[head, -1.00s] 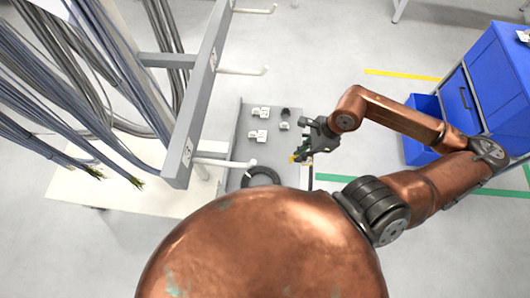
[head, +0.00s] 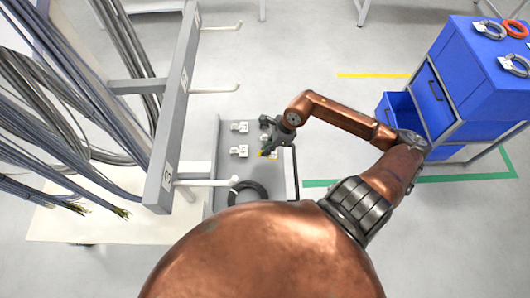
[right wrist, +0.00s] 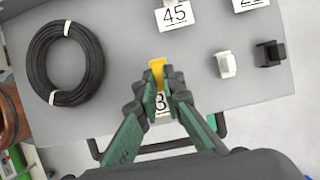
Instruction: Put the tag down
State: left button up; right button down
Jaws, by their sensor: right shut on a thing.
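My right gripper (right wrist: 160,88) is shut on a tag in the right wrist view. The tag has a yellow clip part (right wrist: 157,68) between the fingertips and a white numbered face (right wrist: 161,103), partly hidden by the fingers. The gripper is over the grey tray (right wrist: 200,98); whether the tag touches the tray I cannot tell. In the head view the right gripper (head: 268,147) is over the tray's right part, with a bit of yellow at its tips. My left gripper is not in view.
A black cable coil (right wrist: 66,63) lies left on the tray. A white tag marked 45 (right wrist: 174,15), a white block (right wrist: 226,64) and a black block (right wrist: 269,53) lie beyond and right. A grey rack (head: 172,130) with pegs stands left, a blue drawer cabinet (head: 470,70) right.

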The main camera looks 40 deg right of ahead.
aim_at(276, 151)
jog(key=shift+w+f, duration=0.4)
jog(key=shift+w+d+f, duration=0.1)
jog(key=shift+w+f, duration=0.05)
jog(key=shift+f, duration=1.7)
jog(key=c, duration=2.1)
grip_release()
jog(key=v, duration=1.2)
jog(key=shift+r, duration=0.2)
